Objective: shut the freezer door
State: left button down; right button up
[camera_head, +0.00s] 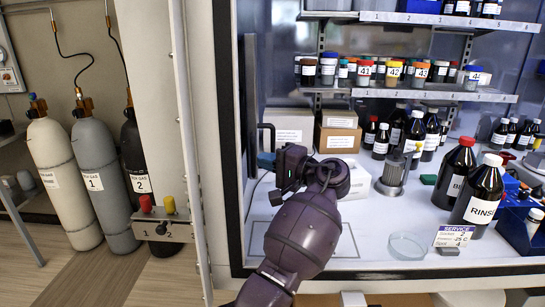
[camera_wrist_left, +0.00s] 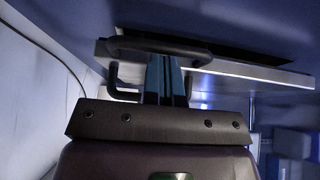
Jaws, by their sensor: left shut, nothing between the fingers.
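The freezer door (camera_head: 251,75) appears as a narrow, nearly edge-on dark panel at the left side of the lit cabinet opening, which stands open. A black bar handle (camera_head: 268,127) sticks out from its right face. My left gripper (camera_head: 265,160) is shut and empty, just below the handle in the head view, its fingers pointing left towards the panel. In the left wrist view the blue-tinted fingers (camera_wrist_left: 166,80) are together, close to a black handle bar (camera_wrist_left: 160,47). I cannot tell whether they touch it. My right gripper is out of view.
Shelves (camera_head: 430,93) with bottles and jars fill the cabinet. White boxes, dark bottles (camera_head: 483,197) and a glass dish (camera_head: 408,246) stand on its floor. A pale post (camera_head: 170,110) and gas cylinders (camera_head: 62,180) stand left of the opening.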

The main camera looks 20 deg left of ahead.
pick_arm(q)
jog(key=a+p, duration=0.1)
jog(key=s+a+p, duration=0.1)
jog(key=a, duration=0.1)
jog(key=shift+s+a+t, duration=0.15)
jog(key=shift+s+t, duration=0.05)
jog(key=shift+t, duration=0.1)
jog(key=shift+a, duration=0.1)
